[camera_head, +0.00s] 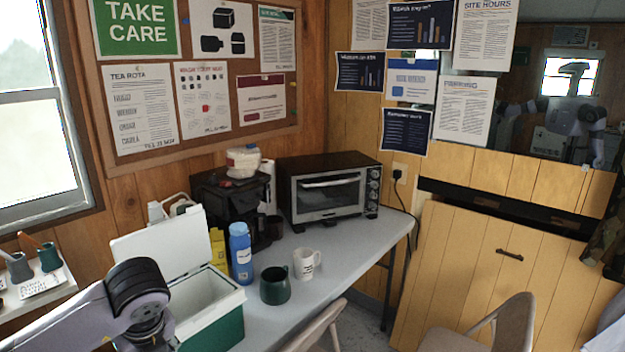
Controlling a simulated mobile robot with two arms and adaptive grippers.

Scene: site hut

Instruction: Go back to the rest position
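My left arm (85,318) comes in from the lower left and bends down at a black joint in front of the cool box. Its far end runs out of the bottom edge, so the fingers of my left gripper are not visible. A pale piece at the lower right edge may be part of my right arm; my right gripper is not visible. No object is seen in either gripper.
A grey table (330,258) holds an open green-and-white cool box (228,330), blue bottle (240,252), green mug (275,287), white mug (306,264), coffee maker (228,205) and toaster oven (328,190). Chairs (505,325) stand at the front. A shelf (38,295) is left.

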